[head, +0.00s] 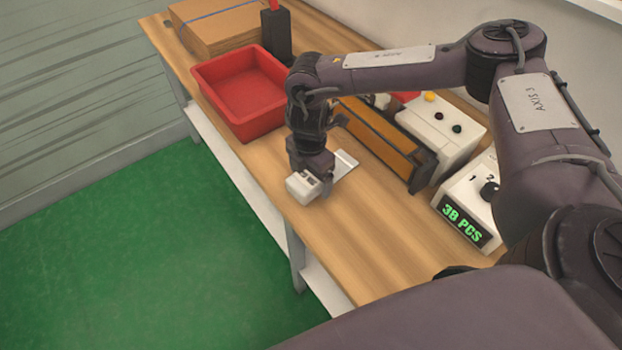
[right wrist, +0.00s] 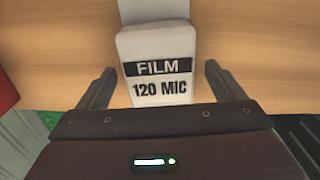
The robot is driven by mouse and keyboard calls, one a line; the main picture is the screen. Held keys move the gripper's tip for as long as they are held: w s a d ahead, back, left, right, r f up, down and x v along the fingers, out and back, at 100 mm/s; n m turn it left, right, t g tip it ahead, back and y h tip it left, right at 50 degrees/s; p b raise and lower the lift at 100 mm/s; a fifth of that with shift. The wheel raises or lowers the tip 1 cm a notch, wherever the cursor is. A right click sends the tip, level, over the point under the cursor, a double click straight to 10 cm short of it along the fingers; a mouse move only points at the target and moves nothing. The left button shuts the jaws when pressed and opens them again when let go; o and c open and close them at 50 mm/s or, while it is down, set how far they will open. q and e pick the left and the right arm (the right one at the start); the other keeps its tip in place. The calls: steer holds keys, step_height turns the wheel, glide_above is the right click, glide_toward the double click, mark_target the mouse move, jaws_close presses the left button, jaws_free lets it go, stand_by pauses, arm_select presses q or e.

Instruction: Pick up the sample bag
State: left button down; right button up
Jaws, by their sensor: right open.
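A white piece marked "FILM 120 MIC", which looks like the sample bag (right wrist: 155,55), shows in the right wrist view over the wooden table. My right gripper (right wrist: 157,85) is open, with one dark finger on each side of it and gaps on both sides. In the head view the right gripper (head: 316,188) points down low over the table near its front edge. A white block sits at its lower end and a flat pale piece (head: 345,163) shows just beyond it. The gripper hides part of this area. My left gripper is not in view.
A red tray (head: 209,98) and a cardboard stack (head: 215,25) stand at the table's far end. A dark-framed orange unit (head: 375,138), a white control box (head: 440,128) and a "38 PCS" counter (head: 463,225) line the right side. The table front (head: 370,235) is clear.

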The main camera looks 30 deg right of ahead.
steer(key=c, duration=1.2)
